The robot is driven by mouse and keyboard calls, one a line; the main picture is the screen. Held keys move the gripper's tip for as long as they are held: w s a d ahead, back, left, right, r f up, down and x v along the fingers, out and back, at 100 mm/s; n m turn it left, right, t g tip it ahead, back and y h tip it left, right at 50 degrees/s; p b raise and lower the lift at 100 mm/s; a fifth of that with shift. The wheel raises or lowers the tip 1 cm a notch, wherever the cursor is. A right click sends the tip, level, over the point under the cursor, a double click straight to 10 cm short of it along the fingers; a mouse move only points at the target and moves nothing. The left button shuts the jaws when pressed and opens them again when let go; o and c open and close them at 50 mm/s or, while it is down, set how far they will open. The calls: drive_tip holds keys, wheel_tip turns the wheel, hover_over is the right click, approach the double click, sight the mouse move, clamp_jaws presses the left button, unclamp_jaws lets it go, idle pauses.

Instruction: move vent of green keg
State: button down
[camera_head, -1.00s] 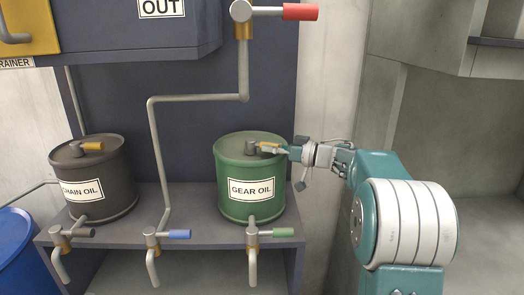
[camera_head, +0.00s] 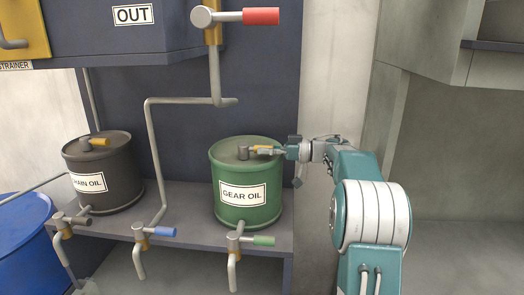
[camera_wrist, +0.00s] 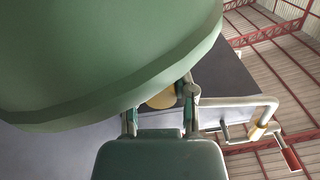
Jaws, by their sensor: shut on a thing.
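The green keg (camera_head: 246,208), labelled GEAR OIL, stands upright on the shelf. It also fills the upper left of the wrist view (camera_wrist: 90,60). Its vent (camera_head: 259,148) is on the lid, with a small yellow handle pointing right. My gripper (camera_head: 276,151) reaches in from the right at lid height and is shut on the vent handle. In the wrist view a yellow piece (camera_wrist: 162,99) shows between the fingers, partly hidden by the keg's rim.
A dark keg labelled CHAIN OIL (camera_head: 115,190) with its own yellow vent handle stands to the left. Taps with blue (camera_head: 161,231) and green (camera_head: 264,240) handles hang at the shelf front. A pipe with a red-handled valve (camera_head: 260,17) rises behind. A blue drum (camera_head: 25,240) stands lower left.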

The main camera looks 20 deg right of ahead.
drive_tip(key=shift+w+d+r, duration=0.1)
drive_tip(key=shift+c, duration=2.2)
unclamp_jaws()
drive_tip(key=shift+w+d, duration=0.1)
drive_tip(key=v, duration=0.7)
drive_tip(key=shift+d, duration=0.3)
